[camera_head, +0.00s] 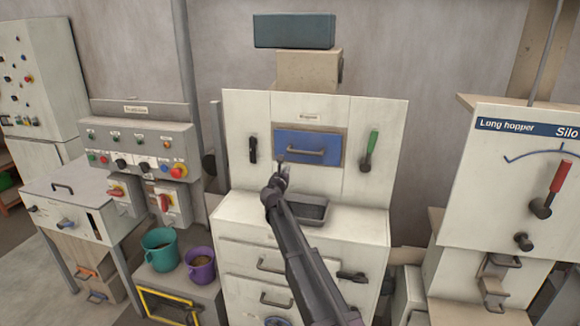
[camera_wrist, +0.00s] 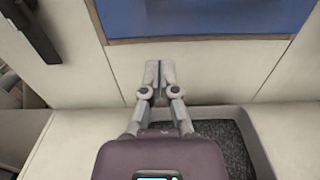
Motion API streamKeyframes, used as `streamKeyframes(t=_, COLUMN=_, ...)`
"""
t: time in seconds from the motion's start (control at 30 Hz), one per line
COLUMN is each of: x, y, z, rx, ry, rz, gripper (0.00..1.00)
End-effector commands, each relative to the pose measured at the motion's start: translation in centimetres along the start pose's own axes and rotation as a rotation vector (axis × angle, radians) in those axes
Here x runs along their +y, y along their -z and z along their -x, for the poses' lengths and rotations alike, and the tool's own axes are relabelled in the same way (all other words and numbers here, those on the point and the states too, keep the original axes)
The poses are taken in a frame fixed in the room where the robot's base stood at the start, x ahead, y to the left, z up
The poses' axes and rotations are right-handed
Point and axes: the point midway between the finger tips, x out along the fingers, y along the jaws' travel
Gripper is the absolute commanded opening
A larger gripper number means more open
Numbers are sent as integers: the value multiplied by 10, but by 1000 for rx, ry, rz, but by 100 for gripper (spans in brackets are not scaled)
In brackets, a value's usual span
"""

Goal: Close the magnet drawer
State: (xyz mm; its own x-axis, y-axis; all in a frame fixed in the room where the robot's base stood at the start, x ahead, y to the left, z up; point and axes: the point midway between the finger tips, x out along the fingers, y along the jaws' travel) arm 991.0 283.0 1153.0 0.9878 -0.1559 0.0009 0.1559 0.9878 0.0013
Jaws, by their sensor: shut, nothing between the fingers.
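A blue drawer front (camera_head: 312,142) with a grey bar handle (camera_head: 306,151) sits in a brown-framed opening in the white cabinet's upper panel. The small label above it is too blurred to read surely. I cannot tell whether the drawer stands out from its frame. My gripper (camera_head: 282,165) is shut and empty, at the blue front's lower left edge in the head view. In the wrist view, my gripper (camera_wrist: 160,68) points at the white panel below the blue front (camera_wrist: 200,15); the handle is out of that view.
A dark grey tray (camera_head: 312,211) is on the ledge below. A black handle (camera_head: 252,149) and a green lever (camera_head: 369,152) flank the blue front. Pale drawers with handles (camera_head: 270,265) are lower down. Teal (camera_head: 160,250) and purple (camera_head: 201,266) buckets stand left.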

Motion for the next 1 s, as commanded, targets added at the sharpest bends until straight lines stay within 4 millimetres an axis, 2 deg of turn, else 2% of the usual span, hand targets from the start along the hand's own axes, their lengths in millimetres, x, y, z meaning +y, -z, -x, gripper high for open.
streamKeyframes(t=0.03, x=-2, y=0, z=13, rx=0, ry=-1, rz=0, gripper=0)
streamKeyframes(t=0.2, x=-2, y=0, z=41, rx=0, ry=0, rz=0, gripper=0)
streamKeyframes(t=0.4, x=-2, y=0, z=61, rx=0, ry=0, rz=0, gripper=0)
streamKeyframes(t=0.6, x=-2, y=0, z=69, rx=0, ry=2, rz=0, gripper=0)
streamKeyframes(t=1.0, x=-4, y=1, z=69, rx=3, ry=7, rz=-8, gripper=0)
